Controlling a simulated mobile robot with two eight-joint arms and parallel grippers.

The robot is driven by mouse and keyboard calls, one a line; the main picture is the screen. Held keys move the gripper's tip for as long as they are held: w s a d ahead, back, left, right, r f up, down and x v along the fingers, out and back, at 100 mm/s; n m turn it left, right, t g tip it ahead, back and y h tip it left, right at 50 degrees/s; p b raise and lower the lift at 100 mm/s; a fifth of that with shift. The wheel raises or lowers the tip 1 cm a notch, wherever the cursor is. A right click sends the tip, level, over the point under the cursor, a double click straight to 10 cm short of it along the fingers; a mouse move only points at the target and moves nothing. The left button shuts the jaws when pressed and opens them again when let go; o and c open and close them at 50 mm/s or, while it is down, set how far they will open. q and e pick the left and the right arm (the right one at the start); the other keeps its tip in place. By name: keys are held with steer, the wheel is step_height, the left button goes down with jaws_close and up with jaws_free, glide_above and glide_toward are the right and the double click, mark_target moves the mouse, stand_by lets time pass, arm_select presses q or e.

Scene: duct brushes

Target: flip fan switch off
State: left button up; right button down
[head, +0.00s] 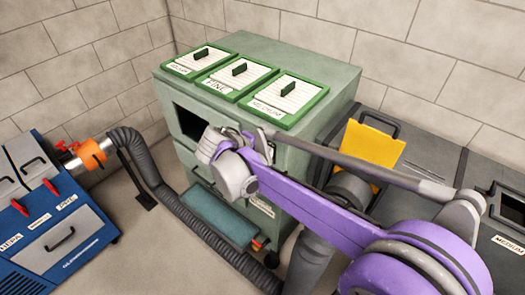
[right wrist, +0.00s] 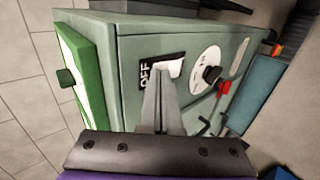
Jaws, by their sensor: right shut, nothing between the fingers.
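The fan switch (right wrist: 147,83) is on the face of a pale green cabinet (head: 230,45). In the right wrist view it is a black plate marked OFF, with a white part at the fingertips. My right gripper (right wrist: 163,78) is shut and empty, its tips over or against the switch; I cannot tell if they touch. The fingers hide part of the switch, so its position is unclear. My left gripper is not in view.
A round dial (right wrist: 206,74) and a red knob (right wrist: 224,88) sit beside the switch. Green-framed filter panels (head: 285,98) lie on the cabinet top. A blue unit (head: 85,235) stands left, with a grey hose (head: 185,210) along the floor. A yellow plate (head: 370,155) is right.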

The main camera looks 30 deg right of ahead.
steer(key=shift+r, duration=0.1)
steer(key=shift+r+p, duration=0.45)
steer(key=shift+r, duration=0.3)
steer(key=shift+a, duration=0.1)
